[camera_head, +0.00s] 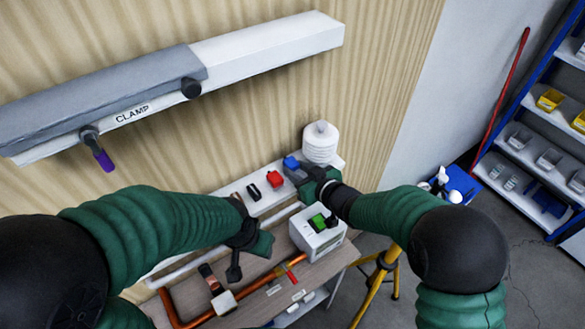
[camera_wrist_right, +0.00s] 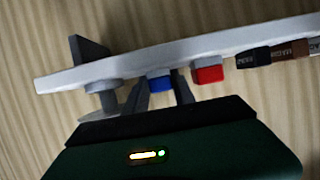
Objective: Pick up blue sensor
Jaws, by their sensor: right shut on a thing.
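The blue sensor (camera_head: 291,162) is on the white shelf at the back, to the left of a white ribbed cylinder. In the right wrist view, the blue sensor (camera_wrist_right: 160,83) lies between the two grey fingers, against the shelf. My right gripper (camera_head: 299,171) is shut on it, and the fingers partly hide it. My left gripper (camera_head: 240,262) hangs over the workbench, away from the sensor; its finger opening is not clear.
A red block (camera_head: 275,179) sits close left of the blue sensor, then a black one (camera_head: 254,192). The white ribbed cylinder (camera_head: 320,142) stands close right. A white box (camera_head: 318,236) with a green top and copper pipe (camera_head: 250,288) are on the bench.

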